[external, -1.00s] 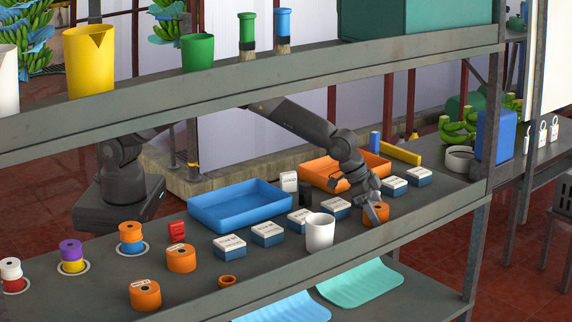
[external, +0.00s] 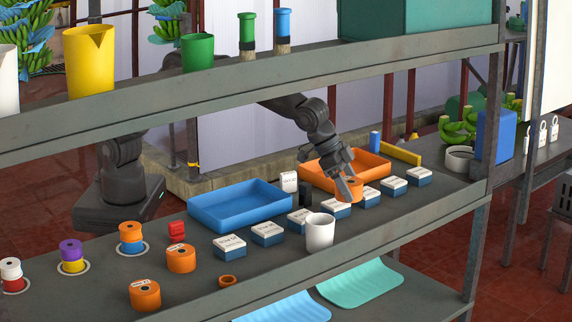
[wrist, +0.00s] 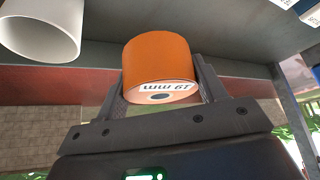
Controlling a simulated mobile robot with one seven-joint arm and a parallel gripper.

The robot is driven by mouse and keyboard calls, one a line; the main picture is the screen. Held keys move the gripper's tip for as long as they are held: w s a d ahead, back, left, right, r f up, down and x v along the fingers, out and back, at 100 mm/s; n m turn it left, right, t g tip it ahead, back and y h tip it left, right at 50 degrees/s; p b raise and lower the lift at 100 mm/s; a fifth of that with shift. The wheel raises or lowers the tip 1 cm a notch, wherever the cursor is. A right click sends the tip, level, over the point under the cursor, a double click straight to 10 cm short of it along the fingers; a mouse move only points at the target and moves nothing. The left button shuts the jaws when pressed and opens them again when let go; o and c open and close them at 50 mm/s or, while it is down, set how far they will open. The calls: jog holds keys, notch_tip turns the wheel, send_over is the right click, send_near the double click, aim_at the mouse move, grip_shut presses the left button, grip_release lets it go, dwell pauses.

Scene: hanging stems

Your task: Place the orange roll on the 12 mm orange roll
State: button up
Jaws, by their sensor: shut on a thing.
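My gripper (external: 346,186) is shut on an orange roll (external: 356,193) and holds it above the row of white-and-blue boxes, in front of the orange tray. In the wrist view the roll (wrist: 158,65) sits between the two fingers (wrist: 160,88), with an upside-down label that appears to read 19 mm. Two other orange rolls stand on the shelf at the front left: one farther back (external: 181,259) and one nearer the front edge (external: 145,296). Their labels are too small to read, so I cannot tell which is 12 mm. A small low orange ring (external: 228,282) lies right of them.
A white cup (external: 320,232) stands near the front edge. The blue tray (external: 205,221) and the orange tray (external: 385,167) are behind several boxes (external: 268,233). Stacked coloured spools (external: 72,258) stand at left. The upper shelf (external: 260,76) runs above.

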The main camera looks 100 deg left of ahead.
jog(key=shift+s+d+r, duration=0.4)
jog(key=shift+s+d, duration=0.05)
jog(key=s+d+r+m+g+h, duration=0.15)
jog(key=s+d+m, duration=0.35)
jog(key=s+d, duration=1.75)
jog(key=s+d+r+m+g+h, duration=0.15)
jog(key=s+d, duration=0.35)
jog(key=s, duration=0.5)
jog(key=s+d+r+m+t, duration=0.1)
jog(key=s+d+m, duration=0.1)
jog(key=s+d, duration=0.65)
jog(key=s+d+r+m+g+h, duration=0.1)
jog(key=s+d+m, duration=0.15)
jog(key=s, duration=1.05)
send_over(146, 291)
jog(key=a, duration=0.2)
jog(key=shift+n, duration=0.4)
jog(key=f, duration=0.4)
jog(key=s+f, duration=0.1)
jog(key=f, duration=0.2)
jog(key=shift+d+f, duration=0.1)
jog(key=shift+d, duration=0.1)
jog(key=shift+f, duration=2.05)
jog(key=shift+f, duration=0.1)
